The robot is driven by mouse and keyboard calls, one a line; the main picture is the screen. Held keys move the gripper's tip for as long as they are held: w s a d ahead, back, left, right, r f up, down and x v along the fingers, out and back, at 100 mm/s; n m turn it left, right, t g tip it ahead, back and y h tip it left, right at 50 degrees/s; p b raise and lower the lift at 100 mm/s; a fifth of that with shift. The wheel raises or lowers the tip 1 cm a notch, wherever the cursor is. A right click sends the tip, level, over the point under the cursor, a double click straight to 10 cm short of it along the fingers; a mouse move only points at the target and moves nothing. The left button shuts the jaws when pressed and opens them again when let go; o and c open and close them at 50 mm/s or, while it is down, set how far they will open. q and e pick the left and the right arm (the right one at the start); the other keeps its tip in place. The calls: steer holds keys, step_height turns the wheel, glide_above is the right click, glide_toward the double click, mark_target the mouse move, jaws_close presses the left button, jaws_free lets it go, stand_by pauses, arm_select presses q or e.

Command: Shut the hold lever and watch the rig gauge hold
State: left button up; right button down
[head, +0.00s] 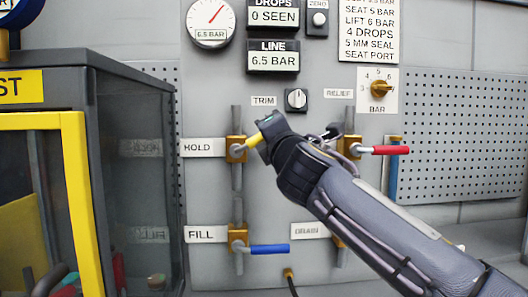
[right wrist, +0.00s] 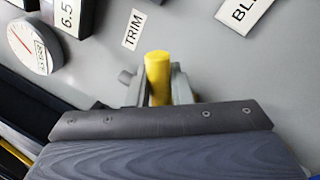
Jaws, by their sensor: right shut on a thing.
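The hold lever has a yellow handle (head: 254,140) on a brass valve (head: 236,150) beside the HOLD label (head: 203,147). The handle slants up and right from the valve, its outer end hidden by my right gripper (head: 262,135). In the right wrist view the yellow handle (right wrist: 158,68) stands between the two fingers of my right gripper (right wrist: 160,90), which is shut on it. The round rig gauge (head: 211,22) has a red needle pointing up-right and reads 6.5 BAR. The LINE display (head: 273,62) also reads 6.5 BAR. My left gripper is not in view.
A blue fill lever (head: 268,249) lies level below the hold valve. The DROPS display (head: 273,17) reads 0 SEEN. A dark cabinet with a yellow frame (head: 78,190) stands close at left.

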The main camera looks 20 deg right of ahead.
steer(key=shift+s+d+f+m+h+b, duration=0.15)
steer(key=shift+f+m+h+b, duration=0.5)
steer(key=shift+m+b, duration=0.7)
steer(key=shift+w+d+f+m+h+b, duration=0.1)
steer(key=shift+d+f+m+h+b, duration=0.2)
steer(key=shift+f+m+b, duration=0.85)
steer(key=shift+s+d+f+m+h+b, duration=0.1)
steer(key=shift+f+m+h+b, duration=0.45)
steer(key=shift+m+b, duration=1)
steer(key=c, duration=1.4)
jaws_free()
steer(key=shift+o, duration=0.2)
steer(key=shift+r, duration=0.1)
steer(key=b+v, duration=0.2)
steer(key=v, duration=0.5)
steer(key=shift+s, duration=0.35)
steer(key=shift+a, duration=0.1)
